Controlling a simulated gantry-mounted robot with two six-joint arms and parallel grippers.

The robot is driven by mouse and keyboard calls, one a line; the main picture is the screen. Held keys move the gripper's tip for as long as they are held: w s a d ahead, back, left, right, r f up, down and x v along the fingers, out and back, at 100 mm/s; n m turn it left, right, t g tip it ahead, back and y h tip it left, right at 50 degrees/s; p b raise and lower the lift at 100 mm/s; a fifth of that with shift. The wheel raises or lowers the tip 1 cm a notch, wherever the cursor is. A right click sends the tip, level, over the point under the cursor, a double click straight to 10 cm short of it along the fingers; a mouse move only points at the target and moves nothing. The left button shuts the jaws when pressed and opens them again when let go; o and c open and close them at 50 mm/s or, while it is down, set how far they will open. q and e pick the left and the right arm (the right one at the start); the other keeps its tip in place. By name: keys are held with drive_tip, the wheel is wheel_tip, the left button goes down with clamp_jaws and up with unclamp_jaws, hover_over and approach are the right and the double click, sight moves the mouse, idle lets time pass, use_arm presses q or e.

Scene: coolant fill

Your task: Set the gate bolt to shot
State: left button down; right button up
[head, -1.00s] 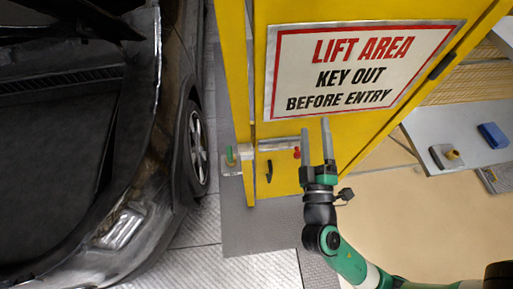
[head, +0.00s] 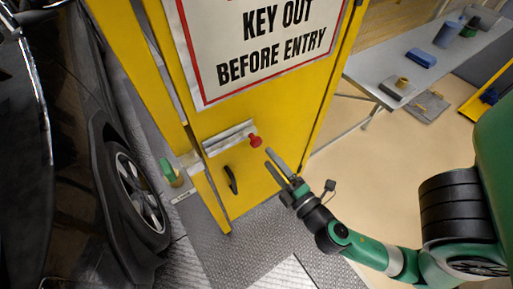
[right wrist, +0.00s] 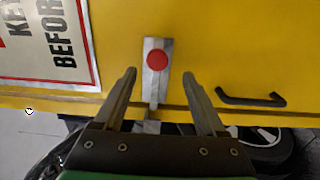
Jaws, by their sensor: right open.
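The gate bolt (head: 230,138) is a silver bar housing on the yellow gate (head: 290,125), with a red knob (head: 255,141) at its right end. In the right wrist view the bolt plate (right wrist: 156,85) and the round red knob (right wrist: 157,60) lie ahead, between the lines of the fingers. My right gripper (head: 274,165) is open and empty, just right of and below the knob in the head view. It also shows in the right wrist view (right wrist: 160,88), with its fingers apart and no clear contact with the knob. My left gripper is out of view.
A black handle (head: 231,180) sits on the gate below the bolt. A green-topped fitting (head: 170,172) stands by the post at left. A dark car (head: 60,150) is close on the left. A grey bench (head: 400,65) with a blue box (head: 421,57) is behind right.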

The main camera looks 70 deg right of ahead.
sight(258, 144)
drive_tip(key=x, duration=0.2)
drive_tip(key=p+x, duration=0.1)
drive_tip(key=x, duration=0.1)
drive_tip(key=p+x, duration=0.1)
drive_tip(key=x, duration=0.1)
drive_tip(key=shift+w+d+r, duration=0.25)
drive_tip(key=shift+w+r, duration=0.05)
drive_tip(key=shift+r, duration=0.05)
drive_tip(key=shift+w+d+f, duration=0.15)
drive_tip(key=shift+w+d, duration=0.25)
drive_tip(key=shift+w, duration=0.05)
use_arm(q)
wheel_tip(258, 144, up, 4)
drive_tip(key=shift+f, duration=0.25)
use_arm(e)
drive_tip(key=shift+c, duration=0.2)
clamp_jaws()
